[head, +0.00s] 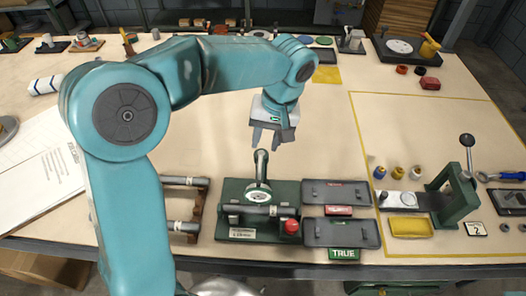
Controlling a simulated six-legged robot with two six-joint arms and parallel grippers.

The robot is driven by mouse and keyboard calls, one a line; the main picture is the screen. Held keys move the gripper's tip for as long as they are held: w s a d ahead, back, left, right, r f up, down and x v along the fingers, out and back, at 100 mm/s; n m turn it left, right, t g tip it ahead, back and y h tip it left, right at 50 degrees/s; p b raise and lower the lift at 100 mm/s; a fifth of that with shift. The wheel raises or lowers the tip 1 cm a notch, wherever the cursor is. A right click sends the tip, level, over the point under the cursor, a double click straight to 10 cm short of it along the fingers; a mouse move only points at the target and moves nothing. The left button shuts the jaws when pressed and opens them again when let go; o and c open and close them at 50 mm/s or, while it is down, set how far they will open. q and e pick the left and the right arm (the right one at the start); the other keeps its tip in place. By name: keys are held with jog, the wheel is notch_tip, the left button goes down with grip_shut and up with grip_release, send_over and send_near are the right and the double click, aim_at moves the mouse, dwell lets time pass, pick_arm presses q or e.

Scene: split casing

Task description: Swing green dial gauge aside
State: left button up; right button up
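The green dial gauge stand (235,190) sits on the bench near the front edge, in the middle of the view. Its round white dial (258,194) faces up above a grey cylinder (248,210) lying across the stand. A grey lever with a rounded top (261,163) rises behind the dial. A red knob (291,227) is at the stand's right front. My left gripper (266,145) points down just behind and above the lever top, its fingers apart and nothing between them. It appears clear of the lever. My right gripper is not in view.
Two dark trays (336,193) stand right of the gauge, with a red label and a green TRUE label (344,254). A rack with cylinders (184,205) is at left. A green lever press (459,195) stands farther right. The bench behind my gripper is largely clear.

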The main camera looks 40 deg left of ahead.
aim_at(260, 159)
pick_arm(q)
jog(key=f, duration=0.4)
jog(key=shift+s+a+f, duration=0.2)
jog(key=shift+a+f, duration=0.1)
jog(key=shift+s+f, duration=0.2)
jog(key=shift+f, duration=0.05)
jog(key=shift+a+f, duration=0.1)
jog(key=shift+f, duration=0.1)
jog(key=shift+w+a+f, duration=0.1)
jog(key=shift+w+f, duration=0.15)
jog(key=shift+w, duration=0.05)
jog(key=shift+s+r, duration=0.15)
jog(key=shift+s, duration=0.05)
grip_shut()
jog(key=shift+w, duration=0.15)
